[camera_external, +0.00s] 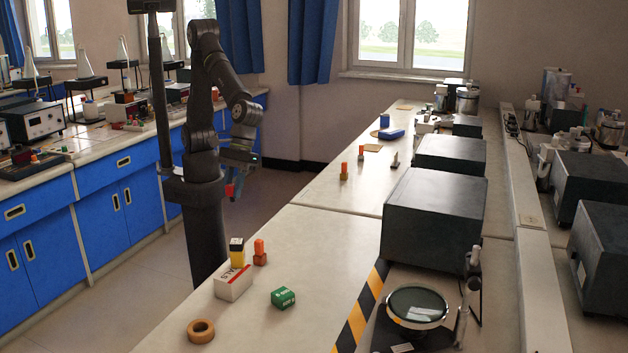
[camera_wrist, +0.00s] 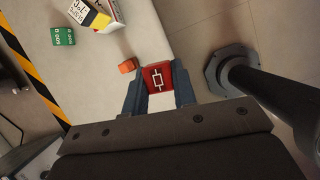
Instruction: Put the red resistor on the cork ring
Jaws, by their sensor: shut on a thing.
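The red resistor (camera_wrist: 158,77) is a red block with a white resistor symbol on its face. My gripper (camera_wrist: 159,88) is shut on it in the wrist view, one finger on each side. In the external view the red block (camera_external: 229,190) hangs below my gripper (camera_external: 236,175), off the left side of the near bench and above the floor. The cork ring (camera_external: 201,330) lies flat on the bench's near left corner, apart from my gripper, with nothing on it. The ring does not show in the wrist view.
A white box (camera_external: 233,284), a yellow-and-black block (camera_external: 237,253), an orange piece (camera_external: 259,250) and a green block (camera_external: 283,298) stand on the bench near the ring. A magnifier (camera_external: 417,305) and dark instrument boxes (camera_external: 433,220) occupy the right side.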

